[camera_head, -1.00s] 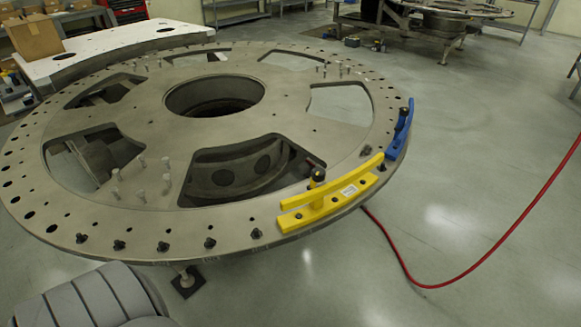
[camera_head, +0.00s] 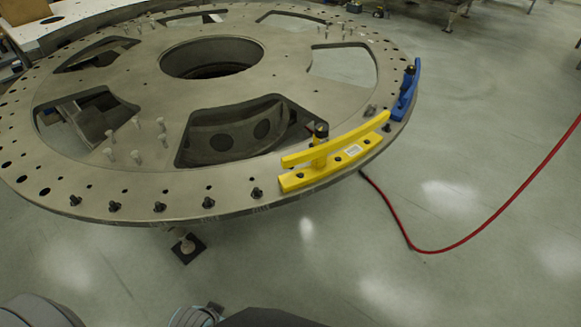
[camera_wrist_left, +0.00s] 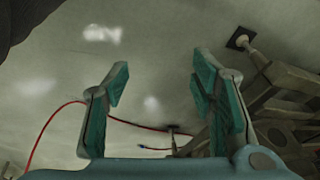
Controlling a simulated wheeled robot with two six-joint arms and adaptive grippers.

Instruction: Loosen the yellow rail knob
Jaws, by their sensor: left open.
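The yellow rail (camera_head: 310,178) is fixed near the front right rim of the large grey turret plate (camera_head: 130,186). It has a lower base and a slanted upper bar. A dark knob (camera_head: 320,130) stands upright on it, near the middle of the bar. My left gripper (camera_wrist_left: 160,70) is open and empty in the left wrist view, with teal pads on both fingers. Bare floor and a red hose show between and behind its fingers; neither rail nor knob is visible there. My right gripper is not seen.
A blue rail (camera_head: 404,95) sits on the rim right of the yellow one. Several dark bolts (camera_head: 159,207) line the front rim. A red hose (camera_head: 480,232) lies on the floor at right. The plate's support foot (camera_head: 187,248) stands below. The floor at the front right is clear.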

